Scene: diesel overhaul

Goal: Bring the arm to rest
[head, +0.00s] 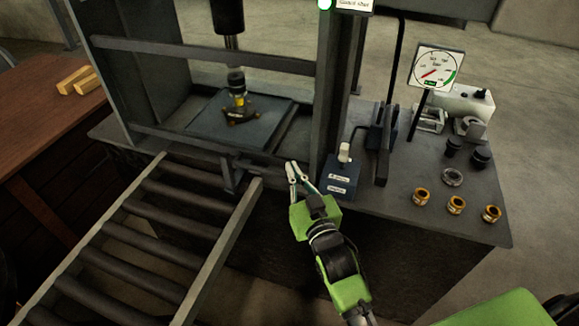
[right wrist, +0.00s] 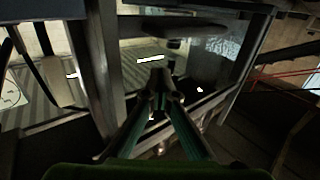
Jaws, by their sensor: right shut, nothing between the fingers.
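My right gripper (head: 297,178) is green and grey. In the head view it is just in front of the press frame (head: 327,90), left of the small blue control box (head: 342,176). Its fingers are shut and hold nothing. In the right wrist view the shut fingertips (right wrist: 162,92) point toward the press opening, with a dark upright (right wrist: 94,70) to their left. I cannot tell whether the fingers touch the frame. My left gripper is not in view.
A roller conveyor (head: 228,238) leads to the press from the lower left. A flanged part (head: 241,113) stands on the press plate under the ram (head: 228,15). The bench at right carries a gauge (head: 435,69), a lever (head: 383,140) and several brass bushings (head: 456,205).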

